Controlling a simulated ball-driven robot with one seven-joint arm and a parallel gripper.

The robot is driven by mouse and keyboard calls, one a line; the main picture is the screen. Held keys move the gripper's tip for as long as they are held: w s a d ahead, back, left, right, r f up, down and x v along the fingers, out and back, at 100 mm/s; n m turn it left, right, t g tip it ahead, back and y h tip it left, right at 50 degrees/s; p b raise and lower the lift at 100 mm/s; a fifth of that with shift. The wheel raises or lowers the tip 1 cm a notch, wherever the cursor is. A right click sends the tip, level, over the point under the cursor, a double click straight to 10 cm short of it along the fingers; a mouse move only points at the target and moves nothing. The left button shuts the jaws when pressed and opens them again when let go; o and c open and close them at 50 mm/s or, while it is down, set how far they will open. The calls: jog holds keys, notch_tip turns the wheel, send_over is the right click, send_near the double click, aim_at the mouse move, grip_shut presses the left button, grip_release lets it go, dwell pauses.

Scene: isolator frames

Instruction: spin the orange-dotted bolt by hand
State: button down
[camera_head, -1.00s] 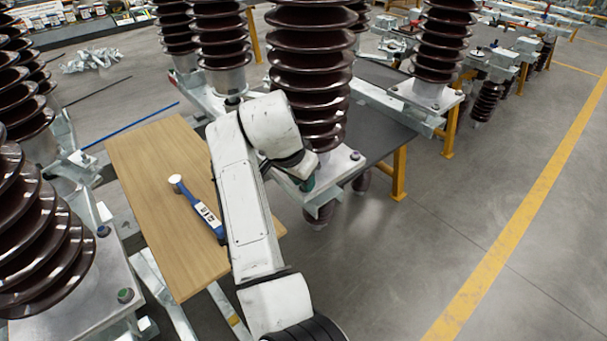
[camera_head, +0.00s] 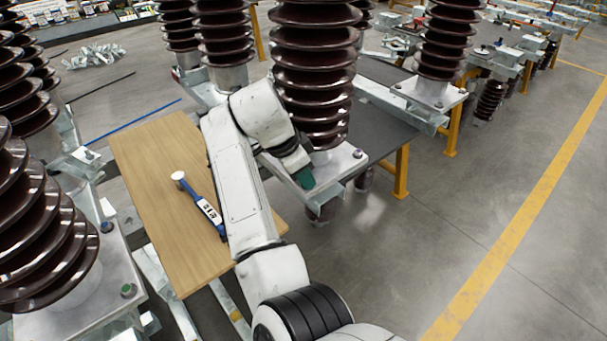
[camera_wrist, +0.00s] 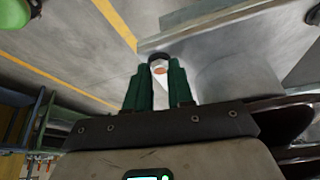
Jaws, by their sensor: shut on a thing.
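The orange-dotted bolt (camera_wrist: 159,69) shows in the wrist view between the green fingertips of my gripper (camera_wrist: 159,64). Its pale head carries a round orange dot, and the fingers are closed on it from both sides. In the head view my gripper (camera_head: 305,179) is at the front corner of the metal base plate (camera_head: 330,172) under a tall brown ribbed insulator (camera_head: 312,60). My gripper and wrist hide the bolt in that view.
Another bolt (camera_head: 357,154) sits on the plate's right corner, near the gripper. A wooden board (camera_head: 160,160) at left carries a blue torque wrench (camera_head: 200,205). More insulators stand left and behind.

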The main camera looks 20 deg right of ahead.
jog(key=c, duration=1)
grip_release()
jog(key=v, duration=1)
jog(key=shift+a+r, duration=0.1)
jog(key=shift+r, duration=0.3)
